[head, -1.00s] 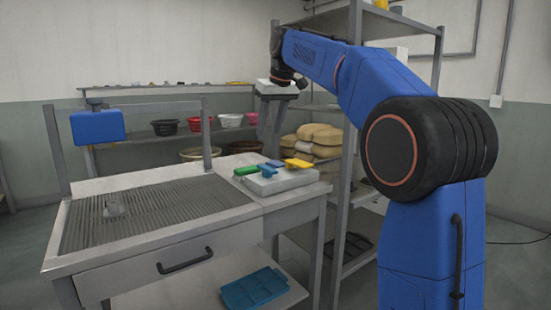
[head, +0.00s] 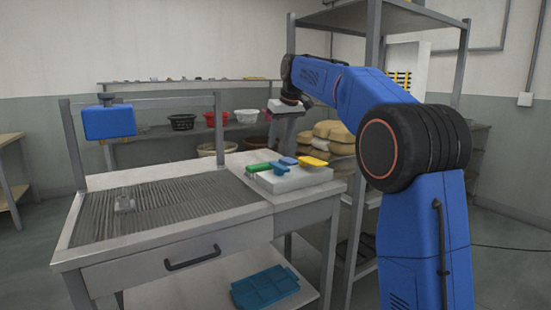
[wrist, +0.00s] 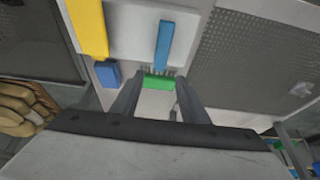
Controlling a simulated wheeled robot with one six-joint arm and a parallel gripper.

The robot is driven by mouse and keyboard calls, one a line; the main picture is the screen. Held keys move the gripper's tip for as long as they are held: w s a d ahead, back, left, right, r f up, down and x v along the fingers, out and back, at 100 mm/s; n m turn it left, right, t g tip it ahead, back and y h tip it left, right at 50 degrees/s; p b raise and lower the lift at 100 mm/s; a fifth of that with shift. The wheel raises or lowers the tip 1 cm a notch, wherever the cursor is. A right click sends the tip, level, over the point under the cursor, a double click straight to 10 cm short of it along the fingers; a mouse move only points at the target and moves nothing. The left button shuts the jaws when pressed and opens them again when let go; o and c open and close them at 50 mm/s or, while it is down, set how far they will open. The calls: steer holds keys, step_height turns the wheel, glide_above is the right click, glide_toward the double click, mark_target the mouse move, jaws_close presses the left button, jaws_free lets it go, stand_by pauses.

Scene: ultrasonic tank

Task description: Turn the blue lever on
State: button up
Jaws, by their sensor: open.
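A light block (head: 290,182) on the right end of the steel bench carries several coloured levers. Blue levers (head: 289,160) sit between a green lever (head: 258,168) and a yellow lever (head: 314,162). In the wrist view a long blue lever (wrist: 163,45) lies flat on the block and a short blue piece (wrist: 107,74) sits beside the yellow lever (wrist: 88,25). The green lever (wrist: 159,82) appears between my fingertips. My gripper (wrist: 158,88) is open and empty, apart from the levers. In the head view my gripper (head: 278,138) hangs above and behind the block.
A ribbed grate (head: 150,205) fills the bench's left part, with a small metal piece on it. A blue box (head: 108,122) hangs on a frame there. A metal shelf (head: 366,110) stands close to my arm. Behind are bowls (head: 182,122) and tan sacks (head: 335,138).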

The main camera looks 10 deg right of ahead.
mark_target(274, 162)
steer(key=x, duration=0.8)
steer(key=shift+f, duration=0.1)
jaws_close()
